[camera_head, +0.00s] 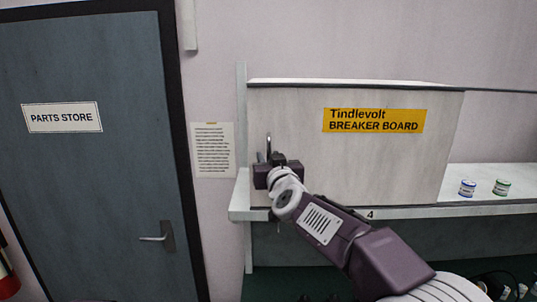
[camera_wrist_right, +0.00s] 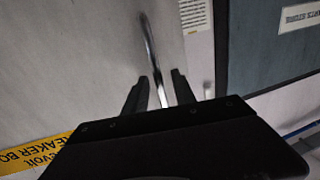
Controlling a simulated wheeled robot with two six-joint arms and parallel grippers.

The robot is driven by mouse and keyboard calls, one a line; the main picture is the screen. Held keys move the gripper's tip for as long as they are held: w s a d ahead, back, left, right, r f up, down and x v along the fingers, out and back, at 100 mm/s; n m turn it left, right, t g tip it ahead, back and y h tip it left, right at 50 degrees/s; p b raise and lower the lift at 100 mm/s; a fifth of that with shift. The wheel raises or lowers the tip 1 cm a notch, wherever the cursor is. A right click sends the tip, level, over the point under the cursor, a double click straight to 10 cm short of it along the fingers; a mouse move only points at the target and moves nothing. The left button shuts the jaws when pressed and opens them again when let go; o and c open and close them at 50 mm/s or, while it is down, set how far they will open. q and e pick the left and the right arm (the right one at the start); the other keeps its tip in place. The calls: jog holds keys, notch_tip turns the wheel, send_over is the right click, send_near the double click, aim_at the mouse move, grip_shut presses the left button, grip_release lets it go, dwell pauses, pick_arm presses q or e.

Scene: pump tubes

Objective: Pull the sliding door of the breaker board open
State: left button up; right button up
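The sliding door (camera_head: 300,140) of the breaker board is a pale panel with a yellow "Tindlevolt BREAKER BOARD" label (camera_head: 374,121). It covers the cabinet front. A thin upright metal handle (camera_head: 268,142) is near its left edge; it also shows in the right wrist view (camera_wrist_right: 149,42). My right gripper (camera_head: 272,160) is at the handle's lower part. In the right wrist view, its two dark fingers (camera_wrist_right: 160,80) stand apart, one on each side of the handle, with a visible gap. The handle's lower end is partly hidden by the gripper. My left gripper is not in view.
A ledge (camera_head: 470,208) runs under the door, with two small jars (camera_head: 467,188) at right. A notice (camera_head: 213,149) hangs on the wall left of the cabinet. Farther left is a closed "PARTS STORE" door (camera_head: 90,200). The shelf right of the panel is largely open.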

jog(key=shift+r, duration=0.15)
jog(key=shift+w, duration=0.35)
grip_shut()
jog(key=shift+f, duration=0.2)
dwell(0.9)
